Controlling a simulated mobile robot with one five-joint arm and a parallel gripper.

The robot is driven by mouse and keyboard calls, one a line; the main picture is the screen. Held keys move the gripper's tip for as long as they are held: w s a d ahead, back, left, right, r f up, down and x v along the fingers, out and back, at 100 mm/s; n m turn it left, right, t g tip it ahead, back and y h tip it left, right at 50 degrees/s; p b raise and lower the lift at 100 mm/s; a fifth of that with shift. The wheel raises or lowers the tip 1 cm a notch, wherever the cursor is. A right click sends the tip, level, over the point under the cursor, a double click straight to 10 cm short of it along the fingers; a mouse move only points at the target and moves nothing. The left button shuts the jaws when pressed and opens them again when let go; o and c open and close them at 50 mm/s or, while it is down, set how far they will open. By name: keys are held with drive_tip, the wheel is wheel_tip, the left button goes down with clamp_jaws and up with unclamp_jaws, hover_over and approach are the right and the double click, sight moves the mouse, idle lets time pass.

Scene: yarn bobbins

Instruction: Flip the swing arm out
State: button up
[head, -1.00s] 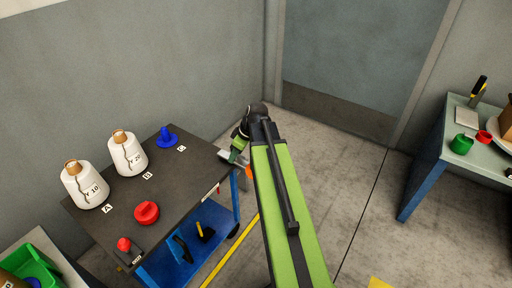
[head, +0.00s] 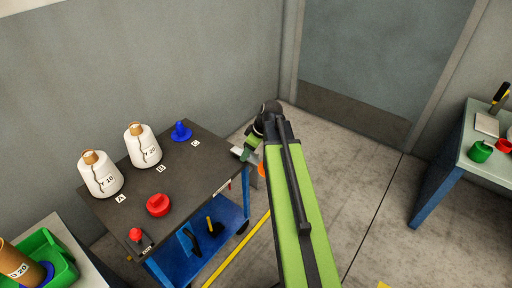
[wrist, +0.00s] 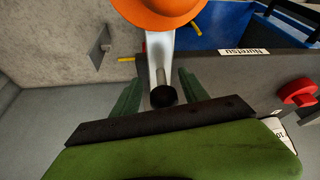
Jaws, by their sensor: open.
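The swing arm is a pale metal bar (wrist: 158,52) at the cart's edge, with an orange disc (wrist: 160,10) at its far end and a black knob (wrist: 163,96) at its near end. In the head view the orange part (head: 261,170) shows just beside my arm, mostly hidden by it. My gripper (wrist: 160,92) is open, its green fingers on either side of the bar and knob. I cannot tell whether they touch it. In the head view my gripper (head: 249,152) is at the cart's far right corner.
The dark-topped cart (head: 205,178) carries two white yarn bobbins (head: 100,175), a blue peg (head: 181,131), a red knob (head: 158,205) and a red button (head: 136,235). A green bin (head: 50,250) stands lower left. A table (head: 470,160) stands at right.

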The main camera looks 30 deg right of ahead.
sight(262, 161)
drive_tip(key=p+v, duration=1.5)
drive_tip(key=v, duration=0.2)
drive_tip(key=shift+p, duration=0.4)
drive_tip(key=shift+s+r, duration=0.1)
